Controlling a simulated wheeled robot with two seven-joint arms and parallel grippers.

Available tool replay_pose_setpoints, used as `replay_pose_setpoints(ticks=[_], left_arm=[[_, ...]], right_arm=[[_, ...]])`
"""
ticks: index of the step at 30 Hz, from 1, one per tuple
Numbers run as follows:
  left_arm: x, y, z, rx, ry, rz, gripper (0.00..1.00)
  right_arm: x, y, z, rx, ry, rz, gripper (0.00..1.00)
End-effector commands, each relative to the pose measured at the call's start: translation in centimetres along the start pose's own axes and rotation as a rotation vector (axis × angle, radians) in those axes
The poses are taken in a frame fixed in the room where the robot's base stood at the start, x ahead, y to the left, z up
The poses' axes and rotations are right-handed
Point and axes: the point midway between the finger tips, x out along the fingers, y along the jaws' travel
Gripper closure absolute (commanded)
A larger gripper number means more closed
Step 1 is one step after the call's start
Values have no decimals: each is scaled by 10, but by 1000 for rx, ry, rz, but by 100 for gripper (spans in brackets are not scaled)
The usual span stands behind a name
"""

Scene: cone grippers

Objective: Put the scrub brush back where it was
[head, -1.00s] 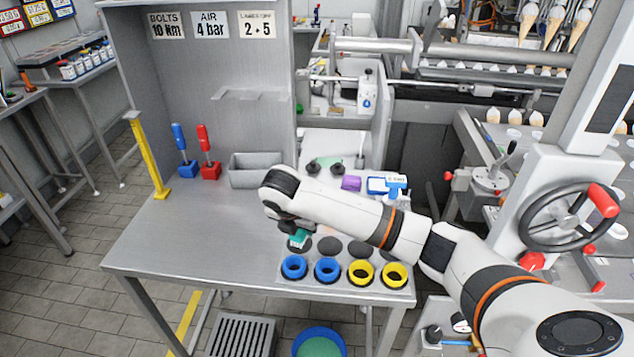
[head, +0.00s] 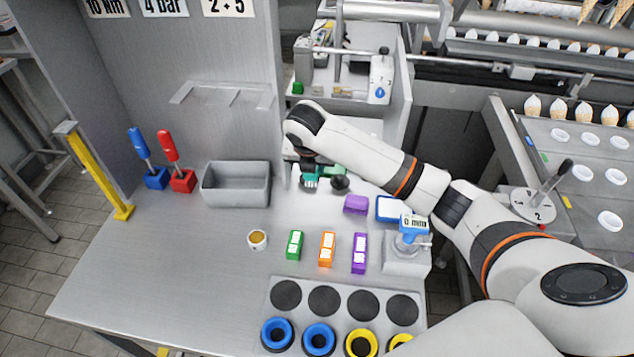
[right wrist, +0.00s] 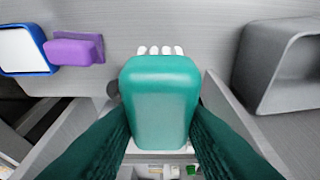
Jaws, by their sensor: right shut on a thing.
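My right gripper (head: 308,168) is shut on the teal scrub brush (head: 311,182), at the back of the bench just right of the grey bin. In the right wrist view the brush (right wrist: 160,100) sits between the dark green fingers (right wrist: 160,112), its white bristles showing at the top end. In the head view the arm hides most of the brush. I cannot tell whether it touches the surface below. My left gripper is not in view.
The grey bin (head: 236,186) stands left of the gripper. A purple sponge (head: 356,204) and a blue-framed tray (head: 390,208) lie to the right. Green, orange and purple blocks and a board with blue and yellow rings (head: 318,336) are in front. The bench's left front is clear.

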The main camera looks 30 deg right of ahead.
Motion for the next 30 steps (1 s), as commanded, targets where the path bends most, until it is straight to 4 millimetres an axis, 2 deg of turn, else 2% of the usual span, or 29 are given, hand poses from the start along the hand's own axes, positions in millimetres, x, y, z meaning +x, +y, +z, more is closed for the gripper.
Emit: replay_pose_setpoints(ticks=[4,9,13,17,21,25,30], left_arm=[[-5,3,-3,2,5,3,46],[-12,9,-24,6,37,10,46],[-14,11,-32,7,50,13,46],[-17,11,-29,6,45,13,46],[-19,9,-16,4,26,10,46],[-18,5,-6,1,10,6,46],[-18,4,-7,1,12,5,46]], right_arm=[[14,0,8,-1,-5,2,86],[43,0,20,-1,-4,2,86],[56,0,25,0,-2,0,86],[69,0,32,-1,-3,2,86],[86,0,38,0,-1,1,86],[92,0,40,0,0,-1,86],[92,0,40,-1,0,-1,86]])
